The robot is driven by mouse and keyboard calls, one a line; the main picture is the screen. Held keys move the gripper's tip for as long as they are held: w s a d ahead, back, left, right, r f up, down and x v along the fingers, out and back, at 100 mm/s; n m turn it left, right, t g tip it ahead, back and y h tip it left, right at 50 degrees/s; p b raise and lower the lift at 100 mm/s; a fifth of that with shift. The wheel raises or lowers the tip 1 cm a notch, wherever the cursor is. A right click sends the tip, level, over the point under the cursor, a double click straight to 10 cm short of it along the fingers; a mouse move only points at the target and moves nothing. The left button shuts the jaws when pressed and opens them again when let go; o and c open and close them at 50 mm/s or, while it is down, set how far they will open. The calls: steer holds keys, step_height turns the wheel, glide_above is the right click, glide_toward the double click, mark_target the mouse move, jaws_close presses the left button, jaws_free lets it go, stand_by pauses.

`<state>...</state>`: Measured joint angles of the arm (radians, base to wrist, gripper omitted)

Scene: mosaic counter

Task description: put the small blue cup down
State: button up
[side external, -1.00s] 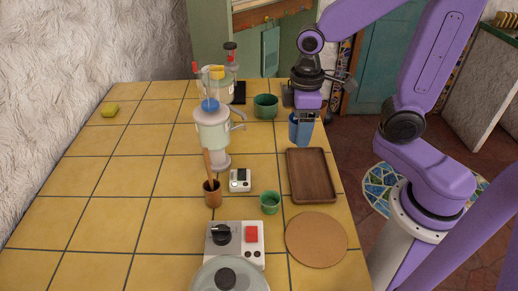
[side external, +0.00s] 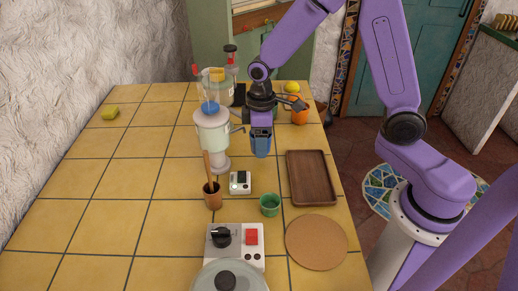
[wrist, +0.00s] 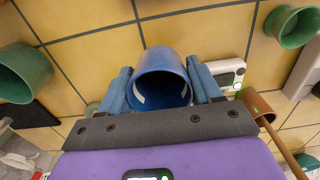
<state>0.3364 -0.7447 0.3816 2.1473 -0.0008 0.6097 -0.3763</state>
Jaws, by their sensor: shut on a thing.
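The small blue cup (side external: 261,148) is in my gripper (side external: 261,136), over the right-middle part of the tiled counter, to the right of the blender. It looks upright in the side view. In the wrist view the cup (wrist: 160,70) sits between the two blue fingers of my gripper (wrist: 161,88), which are closed on its sides. I cannot tell whether its base touches the tiles.
A wooden tray (side external: 311,178), white timer (side external: 240,182), small green cup (side external: 270,205) and blender (side external: 214,135) surround the spot. An orange cup (side external: 299,112) and lemon (side external: 291,87) stand behind. A green cup (wrist: 22,72) shows left in the wrist view.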

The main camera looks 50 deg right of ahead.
steer(key=shift+w+f, duration=0.2)
steer(key=shift+f, duration=1.65)
steer(key=shift+f, duration=0.1)
steer(key=o, duration=1.1)
